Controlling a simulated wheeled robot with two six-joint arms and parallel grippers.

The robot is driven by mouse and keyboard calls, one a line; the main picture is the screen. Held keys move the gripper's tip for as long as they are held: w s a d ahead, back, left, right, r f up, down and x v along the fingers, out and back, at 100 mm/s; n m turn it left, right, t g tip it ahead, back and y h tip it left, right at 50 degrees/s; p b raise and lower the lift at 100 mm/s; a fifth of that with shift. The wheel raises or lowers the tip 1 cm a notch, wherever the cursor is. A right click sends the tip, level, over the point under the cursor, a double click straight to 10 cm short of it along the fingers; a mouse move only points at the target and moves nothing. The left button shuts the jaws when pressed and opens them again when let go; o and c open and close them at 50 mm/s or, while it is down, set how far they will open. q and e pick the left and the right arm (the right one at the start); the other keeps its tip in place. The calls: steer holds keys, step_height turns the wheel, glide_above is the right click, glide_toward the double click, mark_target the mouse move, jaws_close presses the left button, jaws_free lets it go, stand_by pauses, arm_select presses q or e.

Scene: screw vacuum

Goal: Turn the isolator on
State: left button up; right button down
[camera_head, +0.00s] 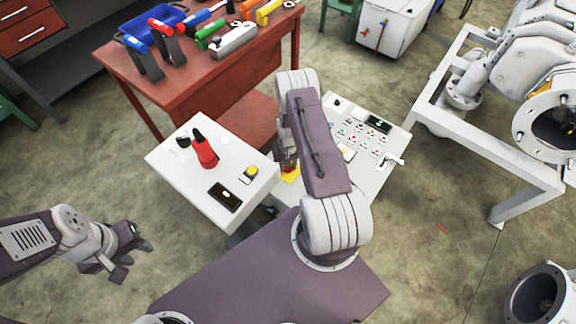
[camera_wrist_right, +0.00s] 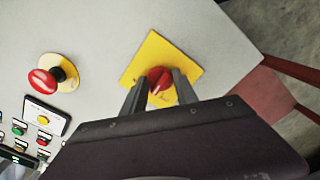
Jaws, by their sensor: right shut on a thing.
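The isolator is a red rotary knob (camera_wrist_right: 160,80) on a yellow square plate (camera_wrist_right: 150,54), set in a white panel. In the right wrist view my right gripper (camera_wrist_right: 161,92) has its two fingers on either side of the red knob, shut on it. In the head view the yellow plate (camera_head: 291,175) shows only partly beside my right gripper (camera_head: 287,163); my right arm hides much of it. My left gripper (camera_head: 133,254) hangs over bare floor at the lower left, its fingers apart and nothing between them.
A red emergency button (camera_wrist_right: 43,82) sits beside the isolator. The white control panel (camera_head: 395,178) carries several small buttons. A white box (camera_head: 165,160) with a red handle (camera_head: 205,150) stands to the left. A red workbench (camera_head: 240,75) with tools is behind. A white metal frame (camera_head: 500,160) stands right.

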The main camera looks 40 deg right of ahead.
steer(key=m, duration=0.5)
steer(key=shift+m, duration=2.4)
steer(key=c, duration=0.9)
jaws_free()
steer(key=shift+c, duration=0.2)
step_height(320, 180, up, 9)
steer(key=shift+r+p, duration=0.1)
steer(key=shift+p, duration=0.8)
